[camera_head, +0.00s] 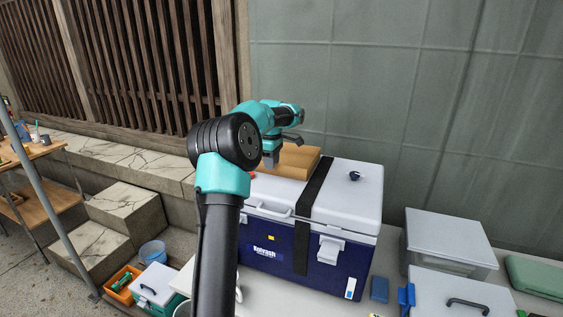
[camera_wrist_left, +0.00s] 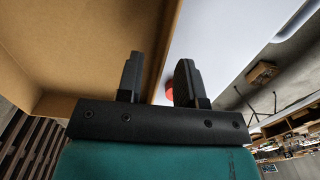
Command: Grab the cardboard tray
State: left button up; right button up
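The cardboard tray (camera_head: 298,163) is tan and sits on the white lid of the blue cooler. It fills the upper left of the left wrist view (camera_wrist_left: 90,40), where its inside shows. My left gripper (camera_head: 277,153) is at the tray's near left side in the head view. In the left wrist view my left gripper (camera_wrist_left: 157,72) has its two fingers apart, one on each side of the tray's wall edge. I cannot tell whether either finger touches the cardboard. My right gripper is in neither view.
The cooler (camera_head: 345,200) stands on a pale table, with a black strap over it. Grey lidded boxes (camera_head: 448,240) and a green case (camera_head: 540,275) stand to its right. A small red thing (camera_wrist_left: 170,94) shows beyond the fingers. A wall rises behind.

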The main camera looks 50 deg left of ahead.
pick_arm(q)
notch_tip(320, 180, down, 2)
jog(key=shift+f, duration=0.1)
dwell(0.4)
grip_shut()
dwell(0.3)
